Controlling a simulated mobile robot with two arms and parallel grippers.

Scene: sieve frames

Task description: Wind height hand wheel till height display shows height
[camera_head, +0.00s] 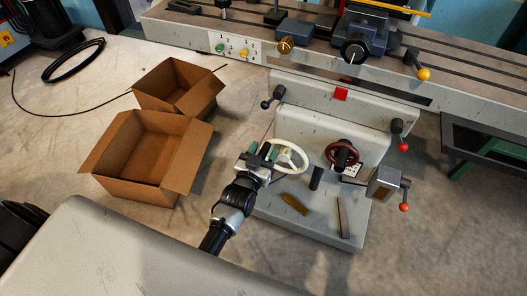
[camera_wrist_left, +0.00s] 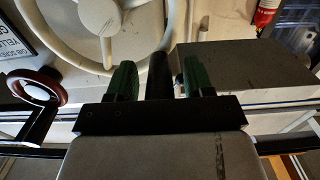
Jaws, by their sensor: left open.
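A white spoked hand wheel (camera_head: 304,157) is on the machine's front; its rim and hub (camera_wrist_left: 108,16) fill the top left of the left wrist view. A smaller dark red hand wheel (camera_head: 330,150) sits to its right. I cannot tell which is the height wheel. My left gripper (camera_head: 262,153) is at the white wheel's left side. Its green fingers (camera_wrist_left: 158,78) are open, with a black cylindrical handle (camera_wrist_left: 157,72) between them and gaps on both sides. A grey box (camera_head: 383,181) stands at the right; no height reading is legible. My right gripper is out of view.
Two open cardboard boxes (camera_head: 118,183) stand on the floor at left. Levers with red knobs (camera_head: 403,146) stick out at the right. Loose bars (camera_head: 343,217) lie on the machine's lower ledge. The machine bed (camera_head: 455,112) runs across the back.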

